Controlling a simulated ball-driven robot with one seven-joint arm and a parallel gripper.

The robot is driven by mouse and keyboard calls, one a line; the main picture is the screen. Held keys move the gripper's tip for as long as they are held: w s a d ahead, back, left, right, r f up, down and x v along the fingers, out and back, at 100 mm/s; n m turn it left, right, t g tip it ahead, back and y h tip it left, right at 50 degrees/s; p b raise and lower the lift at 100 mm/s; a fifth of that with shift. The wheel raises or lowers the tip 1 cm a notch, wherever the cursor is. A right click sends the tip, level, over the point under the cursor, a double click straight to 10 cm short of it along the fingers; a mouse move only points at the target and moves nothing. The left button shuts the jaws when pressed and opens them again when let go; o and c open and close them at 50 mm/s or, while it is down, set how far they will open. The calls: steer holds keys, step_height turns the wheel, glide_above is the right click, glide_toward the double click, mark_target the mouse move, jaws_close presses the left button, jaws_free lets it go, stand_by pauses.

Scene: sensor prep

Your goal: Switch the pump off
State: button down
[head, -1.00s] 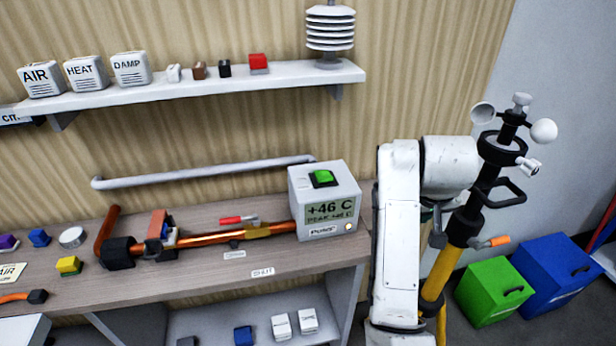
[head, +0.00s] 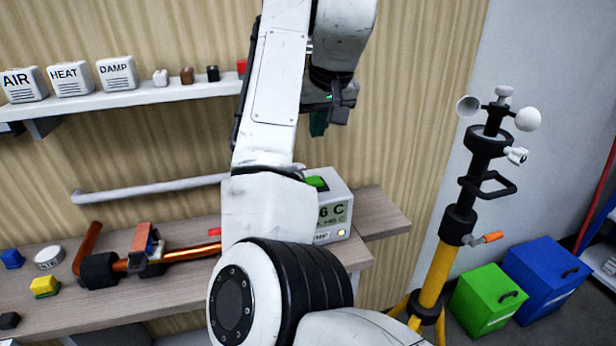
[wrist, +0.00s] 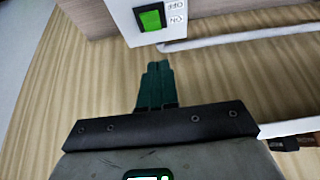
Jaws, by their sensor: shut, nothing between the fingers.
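The pump (head: 334,217) is a white box on the bench, partly hidden by my arm in the head view. Its display shows part of "6 C", and a small yellowish lamp is lit on its front. A green rocker switch (head: 316,183) sits on its top. The wrist view shows the pump (wrist: 190,10) upside down, with the green switch (wrist: 151,18) beside OFF and ON labels. My gripper (head: 318,124) is above the pump, its green fingers shut and empty. In the wrist view the fingertips (wrist: 158,68) are apart from the switch and pump.
A copper pipe (head: 190,253) runs along the bench left of the pump. A grey rail (head: 150,188) is on the wall behind. A shelf (head: 130,98) with labelled boxes hangs above. A yellow-legged mast (head: 435,270) and green and blue boxes stand right.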

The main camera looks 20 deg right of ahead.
steer(key=shift+f, duration=0.15)
glide_above(314, 182)
steer(key=s+a, duration=0.1)
step_height(314, 182, down, 9)
steer(key=shift+s+a+r+p, duration=0.1)
steer(key=shift+r+p, duration=0.1)
steer(key=shift+p, duration=0.2)
steer(key=shift+s+f, duration=0.15)
steer(key=shift+f, duration=0.45)
steer(key=shift+s+f, duration=0.15)
steer(key=shift+f, duration=0.45)
steer(key=shift+s+f, duration=0.25)
steer(key=shift+f, duration=0.5)
